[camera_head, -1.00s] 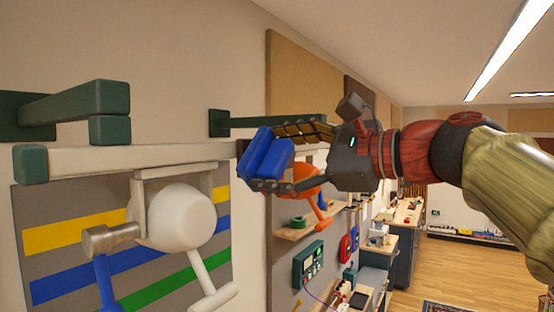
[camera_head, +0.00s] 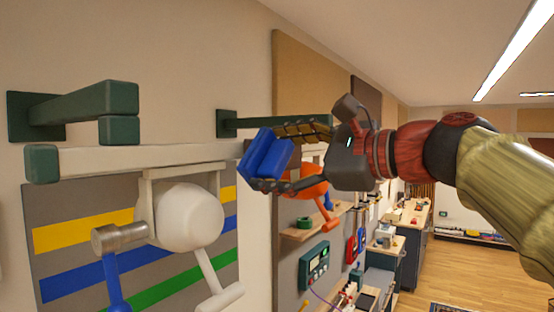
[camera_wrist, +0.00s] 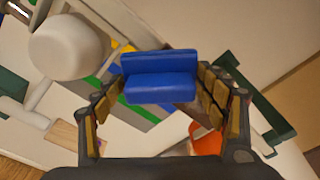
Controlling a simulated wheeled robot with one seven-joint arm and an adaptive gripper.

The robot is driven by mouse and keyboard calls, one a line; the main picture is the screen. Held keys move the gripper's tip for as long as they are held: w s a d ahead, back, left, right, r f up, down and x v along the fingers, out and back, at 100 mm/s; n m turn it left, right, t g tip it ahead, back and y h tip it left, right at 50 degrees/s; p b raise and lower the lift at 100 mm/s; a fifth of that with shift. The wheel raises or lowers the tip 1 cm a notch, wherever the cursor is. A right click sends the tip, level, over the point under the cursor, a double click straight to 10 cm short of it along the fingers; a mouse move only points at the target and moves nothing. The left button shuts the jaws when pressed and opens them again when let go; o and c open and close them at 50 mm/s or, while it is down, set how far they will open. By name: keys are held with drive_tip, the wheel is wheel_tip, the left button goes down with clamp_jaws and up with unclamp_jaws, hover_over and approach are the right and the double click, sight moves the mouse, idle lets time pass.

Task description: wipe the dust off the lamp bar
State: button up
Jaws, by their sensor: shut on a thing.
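The lamp bar (camera_head: 140,155) is a long pale horizontal bar with a dark green end cap at its left, held out from the wall by green brackets. I cannot make out separate dust on it. My gripper (camera_head: 273,158) is shut on a blue block (camera_head: 266,155), which has a groove along it. The block also shows between the fingers in the wrist view (camera_wrist: 160,88). The block is at the right end of the visible bar and hides what lies behind it. I cannot tell whether it touches the bar.
A round white lamp head (camera_head: 187,217) hangs under the bar, with a metal-and-blue piece beside it. Green brackets (camera_head: 85,104) stick out from the wall. An orange lamp (camera_head: 312,185) is just behind my gripper. Benches (camera_head: 408,222) and open floor lie further right.

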drive_tip(key=w+d, duration=0.7)
drive_tip(key=w, duration=0.2)
drive_tip(key=shift+w+d+b, duration=0.25)
drive_tip(key=shift+w+b, duration=0.15)
drive_tip(key=shift+b, duration=0.05)
idle(1.0)
drive_tip(key=shift+s+a+b, duration=1)
drive_tip(key=shift+s+a, duration=0.3)
drive_tip(key=shift+s, duration=0.35)
drive_tip(key=shift+s+a+b, duration=0.95)
drive_tip(key=shift+s+a, duration=0.3)
drive_tip(key=shift+s, duration=0.4)
drive_tip(key=shift+s+a+b, duration=1)
drive_tip(key=shift+s+a, duration=0.3)
drive_tip(key=shift+s, duration=0.35)
drive_tip(key=shift+d, duration=0.1)
drive_tip(key=shift+s+d, duration=0.3)
drive_tip(key=shift+d, duration=0.2)
drive_tip(key=shift+f+b+v, duration=0.2)
drive_tip(key=shift+b+v, duration=0.65)
drive_tip(key=shift+v, duration=1.45)
